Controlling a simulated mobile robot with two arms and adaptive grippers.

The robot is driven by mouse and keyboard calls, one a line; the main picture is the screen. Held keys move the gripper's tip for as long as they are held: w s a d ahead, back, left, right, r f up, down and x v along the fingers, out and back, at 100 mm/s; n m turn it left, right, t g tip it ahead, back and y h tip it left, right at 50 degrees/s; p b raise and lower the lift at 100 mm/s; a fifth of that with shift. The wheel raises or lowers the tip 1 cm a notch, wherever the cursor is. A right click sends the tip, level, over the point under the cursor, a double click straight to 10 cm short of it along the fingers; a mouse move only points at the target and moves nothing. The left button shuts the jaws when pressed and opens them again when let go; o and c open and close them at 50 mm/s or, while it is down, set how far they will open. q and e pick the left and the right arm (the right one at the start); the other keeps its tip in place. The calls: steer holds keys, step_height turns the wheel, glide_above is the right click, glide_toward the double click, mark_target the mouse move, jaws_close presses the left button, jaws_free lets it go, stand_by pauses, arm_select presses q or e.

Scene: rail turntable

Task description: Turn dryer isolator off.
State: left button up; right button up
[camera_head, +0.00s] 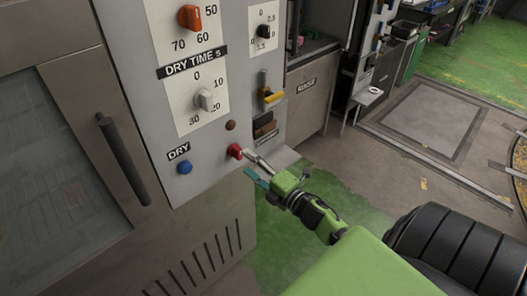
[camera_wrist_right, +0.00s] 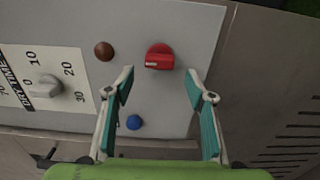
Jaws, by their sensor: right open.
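The red rotary knob (camera_head: 235,151), which looks like the dryer isolator, sits low on the grey control panel (camera_head: 212,150), right of the blue DRY button (camera_head: 185,168). In the right wrist view the red knob (camera_wrist_right: 159,58) has a small white mark on its face. My right gripper (camera_head: 250,164) is open in front of the panel, close to the knob. In the wrist view its two fingers (camera_wrist_right: 160,82) point towards the knob, one on each side and slightly short of it. No contact shows. My left gripper is not in view.
Above are the DRY TIME dial (camera_head: 205,99), an orange knob (camera_head: 190,17) and a small brown round part (camera_head: 231,125). A yellow-handled lever (camera_head: 272,97) is right of them. The dryer door (camera_head: 70,160) with its handle (camera_head: 123,158) is left. Green floor (camera_head: 330,195) lies open to the right.

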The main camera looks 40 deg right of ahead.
steer(key=s, duration=0.7)
steer(key=shift+d, duration=0.25)
steer(key=s+a+f+m+g+h, duration=0.1)
steer(key=s+f+m+g, duration=0.25)
steer(key=f, duration=0.75)
steer(key=s+a+f+m+g, duration=0.1)
steer(key=s+f+m+g, duration=0.2)
steer(key=f, duration=0.7)
steer(key=s+a+f+m+g+h, duration=0.1)
steer(key=s+f+m, duration=0.35)
steer(key=f, duration=0.65)
steer(key=s+a+f+m+g, duration=0.2)
steer(key=s+f, duration=0.4)
steer(key=s, duration=0.3)
steer(key=s+a+f+m+g, duration=0.1)
steer(key=s+a+f+g, duration=0.3)
steer(key=s, duration=0.6)
steer(key=s+a+f+m+g, duration=0.2)
steer(key=s+a+f, duration=0.3)
steer(key=s+f, duration=0.3)
steer(key=shift+s+a+f+m+g+y, duration=0.2)
steer(key=shift+s+f+m+g+y, duration=0.15)
steer(key=shift+s+g, duration=0.65)
steer(key=shift+s+t, duration=0.2)
steer(key=shift+t, duration=0.05)
